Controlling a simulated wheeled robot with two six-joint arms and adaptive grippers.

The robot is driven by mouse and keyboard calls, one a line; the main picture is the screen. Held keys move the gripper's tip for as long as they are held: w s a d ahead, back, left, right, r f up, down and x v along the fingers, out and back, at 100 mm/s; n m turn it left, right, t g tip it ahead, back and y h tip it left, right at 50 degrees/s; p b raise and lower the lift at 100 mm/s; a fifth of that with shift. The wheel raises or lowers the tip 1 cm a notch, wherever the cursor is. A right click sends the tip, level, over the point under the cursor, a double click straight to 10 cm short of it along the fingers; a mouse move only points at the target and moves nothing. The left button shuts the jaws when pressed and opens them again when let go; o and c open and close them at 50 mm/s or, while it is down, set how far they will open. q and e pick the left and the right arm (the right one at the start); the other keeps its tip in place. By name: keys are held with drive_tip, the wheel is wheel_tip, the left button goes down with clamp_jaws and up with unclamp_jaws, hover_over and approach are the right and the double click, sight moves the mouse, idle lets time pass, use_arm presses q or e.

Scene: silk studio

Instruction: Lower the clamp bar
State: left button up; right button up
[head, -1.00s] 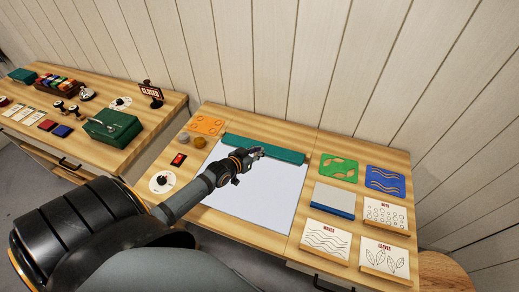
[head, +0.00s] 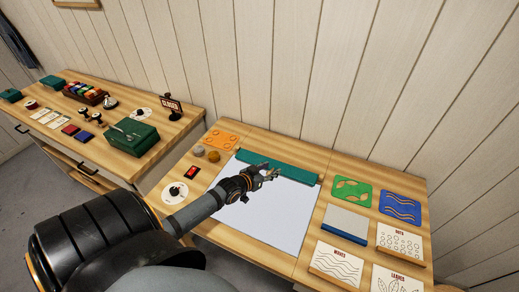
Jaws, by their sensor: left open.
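The green clamp bar (head: 298,173) lies across the back edge of the white sheet (head: 272,214) on the wooden table. My left gripper (head: 272,172) is open, with its fingertips at or just in front of the middle of the bar; I cannot tell whether they touch it. My left arm comes in from the lower left and covers part of the sheet. The gripper hides a small part of the bar. My right gripper is not in view.
Left of the sheet are an orange stencil (head: 221,139), a red switch (head: 192,173) and a round dial (head: 175,192). To the right are green (head: 344,193) and blue (head: 400,207) stencils, a grey-blue block (head: 345,223) and pattern cards. A second table (head: 150,98) stands at left.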

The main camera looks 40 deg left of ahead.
use_arm(q)
drive_tip(key=v, duration=0.6)
drive_tip(key=shift+s+a+f, duration=0.1)
drive_tip(key=shift+s+f, duration=0.05)
drive_tip(key=shift+f, duration=0.15)
drive_tip(key=s, duration=1.1)
drive_tip(key=shift+a, duration=0.25)
drive_tip(key=shift+w, duration=0.1)
